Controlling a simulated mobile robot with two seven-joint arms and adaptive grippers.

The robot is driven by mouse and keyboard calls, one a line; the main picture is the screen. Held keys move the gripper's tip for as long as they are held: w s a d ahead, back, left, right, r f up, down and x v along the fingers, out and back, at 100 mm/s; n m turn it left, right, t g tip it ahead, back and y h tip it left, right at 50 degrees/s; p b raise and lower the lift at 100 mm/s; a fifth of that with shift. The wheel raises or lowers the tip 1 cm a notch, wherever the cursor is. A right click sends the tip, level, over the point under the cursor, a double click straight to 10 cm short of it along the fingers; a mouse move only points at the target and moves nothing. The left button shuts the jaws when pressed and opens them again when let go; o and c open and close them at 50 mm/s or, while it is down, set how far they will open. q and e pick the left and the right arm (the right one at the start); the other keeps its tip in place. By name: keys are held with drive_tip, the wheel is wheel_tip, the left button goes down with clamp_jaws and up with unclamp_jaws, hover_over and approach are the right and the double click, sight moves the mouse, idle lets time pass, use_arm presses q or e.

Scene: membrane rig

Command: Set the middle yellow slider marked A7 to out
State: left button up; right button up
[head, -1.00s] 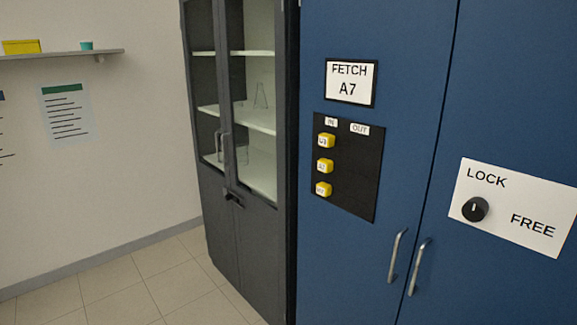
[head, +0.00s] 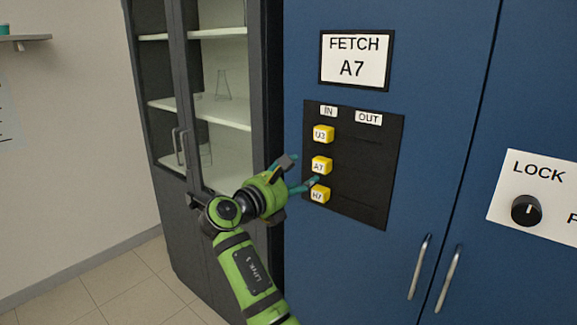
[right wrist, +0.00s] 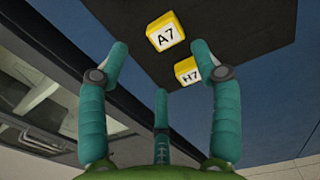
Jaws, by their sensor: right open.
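The middle yellow slider marked A7 (head: 321,166) sits at the left, under the IN label (head: 328,111), on the black panel (head: 365,180) of the blue cabinet. It also shows in the right wrist view (right wrist: 165,32), ahead of the fingers. My right gripper (head: 300,172) is open and empty, just left of the A7 slider. In the right wrist view its teal fingers (right wrist: 168,70) stand apart, with the slider above and between the tips; no contact shows. My left gripper is not in view.
The yellow sliders U3 (head: 323,134) and H7 (head: 319,194) sit above and below A7, also at the left. The OUT label (head: 368,118) is at the panel's upper right. A glass-door cabinet (head: 190,110) stands at the left; door handles (head: 419,268) stick out below right.

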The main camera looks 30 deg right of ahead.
sight(319, 166)
drive_tip(key=x, duration=0.2)
drive_tip(key=p+x, duration=0.1)
drive_tip(key=x, duration=0.1)
drive_tip(key=s+p+x, duration=0.1)
drive_tip(key=x, duration=0.1)
drive_tip(key=shift+d+r, duration=0.2)
drive_tip(key=shift+w+d+f, duration=0.1)
drive_tip(key=shift+w+d, duration=0.2)
drive_tip(key=shift+d, duration=0.05)
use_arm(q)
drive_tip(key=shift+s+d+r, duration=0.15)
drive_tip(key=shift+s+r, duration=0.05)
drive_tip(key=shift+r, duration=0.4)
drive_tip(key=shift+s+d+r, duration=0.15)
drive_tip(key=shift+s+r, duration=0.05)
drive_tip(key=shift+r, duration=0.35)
use_arm(e)
clamp_jaws()
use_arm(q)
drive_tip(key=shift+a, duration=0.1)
